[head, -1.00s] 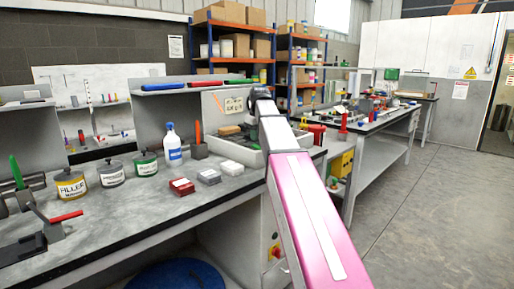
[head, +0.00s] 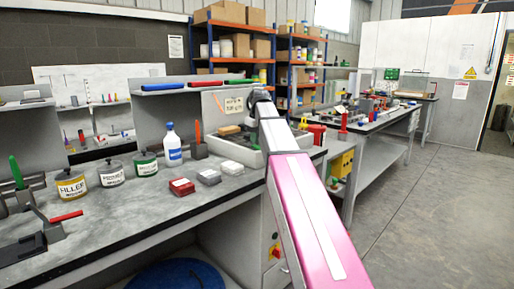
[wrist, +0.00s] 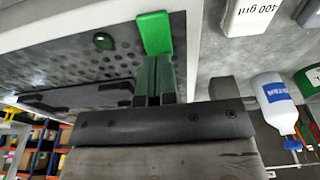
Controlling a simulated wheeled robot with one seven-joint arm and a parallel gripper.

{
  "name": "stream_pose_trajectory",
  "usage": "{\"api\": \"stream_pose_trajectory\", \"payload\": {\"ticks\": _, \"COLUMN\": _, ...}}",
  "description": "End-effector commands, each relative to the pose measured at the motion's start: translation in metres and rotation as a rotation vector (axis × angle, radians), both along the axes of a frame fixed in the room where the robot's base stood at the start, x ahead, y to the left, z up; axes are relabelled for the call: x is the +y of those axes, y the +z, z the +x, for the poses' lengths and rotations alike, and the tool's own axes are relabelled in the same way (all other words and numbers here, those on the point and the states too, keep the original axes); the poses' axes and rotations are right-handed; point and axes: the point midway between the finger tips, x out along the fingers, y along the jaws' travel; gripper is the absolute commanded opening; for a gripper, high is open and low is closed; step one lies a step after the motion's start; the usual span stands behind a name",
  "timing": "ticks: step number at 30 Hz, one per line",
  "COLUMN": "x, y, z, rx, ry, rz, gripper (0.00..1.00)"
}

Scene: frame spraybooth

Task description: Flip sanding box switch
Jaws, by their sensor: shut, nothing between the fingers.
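The sanding box (head: 228,145) is a pale tray at the right end of the near bench in the head view. In the wrist view its perforated grey panel and white rim (wrist: 194,45) fill the upper left. A round green button or lamp (wrist: 103,40) sits on the panel. A bright green block (wrist: 155,32), seemingly the switch lever, stands at the panel's edge. My gripper (wrist: 154,72) is shut and empty, its dark fingers pointing at this block. I cannot tell whether they touch.
A spray bottle (head: 172,145), a red block (head: 182,187) and pale grit boxes (head: 231,167) stand left of the sanding box. Labelled tins (head: 111,173) stand further left. Open floor (head: 430,210) lies to the right.

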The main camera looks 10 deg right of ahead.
Motion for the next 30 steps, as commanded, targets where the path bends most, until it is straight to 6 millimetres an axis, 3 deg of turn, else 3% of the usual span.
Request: {"api": "stream_pose_trajectory", "payload": {"ticks": 30, "x": 0.000, "y": -0.013, "z": 0.000, "rx": 0.000, "ry": 0.000, "rz": 0.000, "gripper": 0.00}}
